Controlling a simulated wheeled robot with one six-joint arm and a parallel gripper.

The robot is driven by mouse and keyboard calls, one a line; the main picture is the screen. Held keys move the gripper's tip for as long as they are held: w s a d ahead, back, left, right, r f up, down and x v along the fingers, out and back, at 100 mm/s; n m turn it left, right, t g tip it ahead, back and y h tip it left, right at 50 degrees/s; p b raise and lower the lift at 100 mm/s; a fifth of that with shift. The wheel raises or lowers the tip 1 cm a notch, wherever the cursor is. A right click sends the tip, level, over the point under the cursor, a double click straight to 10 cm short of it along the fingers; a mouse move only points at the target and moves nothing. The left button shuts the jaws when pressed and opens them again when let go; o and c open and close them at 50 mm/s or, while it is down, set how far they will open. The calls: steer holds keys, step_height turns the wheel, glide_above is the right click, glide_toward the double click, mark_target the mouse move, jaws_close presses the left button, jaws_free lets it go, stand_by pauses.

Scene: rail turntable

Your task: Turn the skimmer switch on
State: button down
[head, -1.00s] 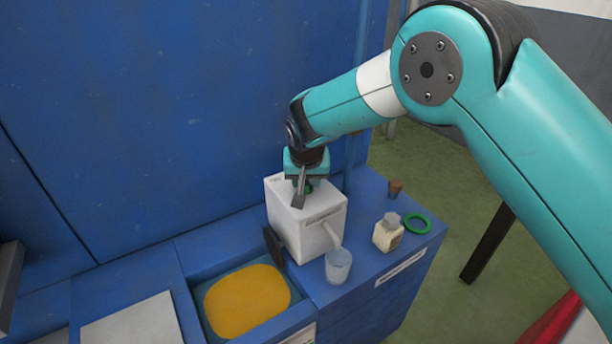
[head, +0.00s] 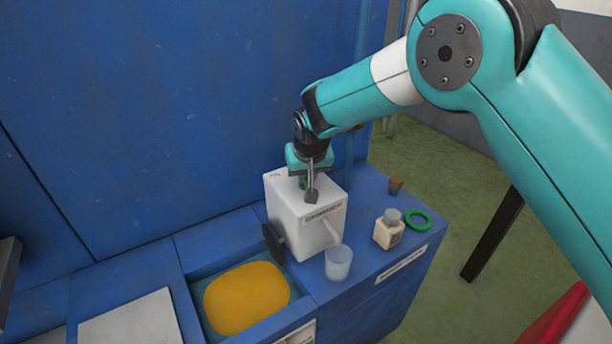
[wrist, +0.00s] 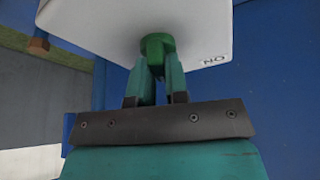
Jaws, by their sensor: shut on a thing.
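The skimmer is a white box (head: 290,225) on the blue bench, with a spout on its front and a dark disc (head: 274,243) at its left side. Its switch is a green knob, which shows in the wrist view (wrist: 157,45) against the white face. The letters "ON" appear upside down on that face, to the right of the knob. My gripper (head: 303,182) points down at the top of the box. In the wrist view my gripper (wrist: 160,80) has its green fingers closed on the knob. The knob's pointing direction is hard to tell.
A tank (head: 203,327) with yellow liquid (head: 246,298) lies left of the box. A clear cup (head: 338,263) stands below the spout. A small bottle (head: 388,230), a green ring (head: 418,220) and a brown stopper (head: 395,185) lie to the right. A blue wall rises behind.

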steer(key=n+y+b, duration=0.1)
steer(key=n, duration=0.1)
steer(key=n+y, duration=0.1)
steer(key=n, duration=0.2)
steer(key=shift+w+d+n+g+b, duration=0.1)
steer(key=shift+w+n+g+b, duration=0.05)
steer(key=shift+n+g+b, duration=0.2)
steer(key=shift+r+n+g+y+b, duration=0.1)
steer(key=shift+n+g+y+b, duration=0.5)
steer(key=shift+n, duration=1.45)
steer(key=c, duration=1.1)
jaws_free()
steer(key=b+v, duration=0.1)
steer(key=v, duration=0.7)
steer(key=b+v, duration=0.1)
steer(key=v, duration=0.8)
steer(key=shift+w+r, duration=0.2)
steer(key=shift+r, duration=0.1)
steer(key=s+d+f+m, duration=0.1)
steer(key=s+d+m, duration=0.1)
steer(key=s, duration=0.9)
steer(key=s+d+f+m+g, duration=0.1)
steer(key=s+d, duration=0.4)
steer(key=s, duration=0.6)
steer(key=s+d+f+m+g, duration=0.1)
steer(key=s+d, duration=0.3)
steer(key=s, duration=0.7)
steer(key=shift+f+m, duration=0.5)
steer(key=shift+m, duration=0.4)
